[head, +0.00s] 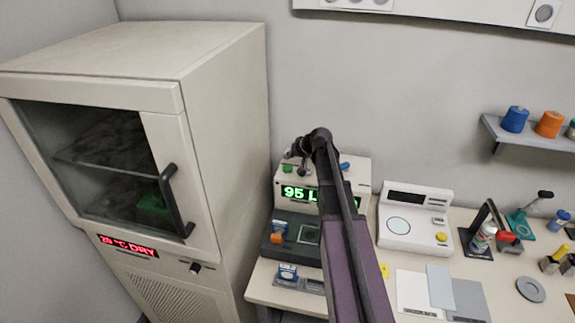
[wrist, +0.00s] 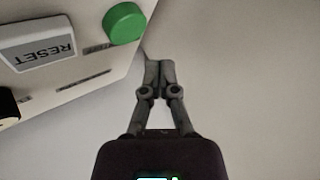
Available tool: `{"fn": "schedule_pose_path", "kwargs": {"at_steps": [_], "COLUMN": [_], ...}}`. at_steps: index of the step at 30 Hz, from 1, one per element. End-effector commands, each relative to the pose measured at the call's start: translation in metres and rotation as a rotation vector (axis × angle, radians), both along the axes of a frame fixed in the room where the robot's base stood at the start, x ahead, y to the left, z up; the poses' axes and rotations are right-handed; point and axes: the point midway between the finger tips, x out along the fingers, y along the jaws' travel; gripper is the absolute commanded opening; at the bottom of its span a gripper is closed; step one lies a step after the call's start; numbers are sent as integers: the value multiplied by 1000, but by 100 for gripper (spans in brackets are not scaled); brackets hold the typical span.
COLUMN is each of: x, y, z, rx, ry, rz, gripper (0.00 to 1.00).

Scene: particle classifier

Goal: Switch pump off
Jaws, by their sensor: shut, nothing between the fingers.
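A beige box (head: 363,178) with a green display reading "95 L" stands at the back of the bench in the head view, partly hidden by my arm. A green button (head: 288,169) is at its left and a blue knob (head: 345,166) further right. In the wrist view, the green round button (wrist: 124,22) and a key marked RESET (wrist: 38,45) sit on a pale panel. My gripper (wrist: 159,70) is shut and empty, with its fingertips beside the panel's edge, right of and below the green button in that view. I cannot tell its distance from the button.
A tall cabinet (head: 215,120) with a red display stands left of the bench. A dark device (head: 270,246) sits in front of the box. A white scale (head: 415,242) stands to the right, with bottles and tools beyond it. A shelf (head: 535,140) holds spools.

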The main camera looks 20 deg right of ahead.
Motion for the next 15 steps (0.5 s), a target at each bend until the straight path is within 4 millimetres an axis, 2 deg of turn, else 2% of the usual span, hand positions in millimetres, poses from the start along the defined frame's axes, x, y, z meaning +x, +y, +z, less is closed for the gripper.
{"fn": "schedule_pose_path", "kwargs": {"at_steps": [1,9,15], "x": [0,0,0], "y": [0,0,0], "z": [8,26,29], "rx": [0,0,0], "ry": [0,0,0], "rz": [0,0,0], "gripper": [0,0,0]}}
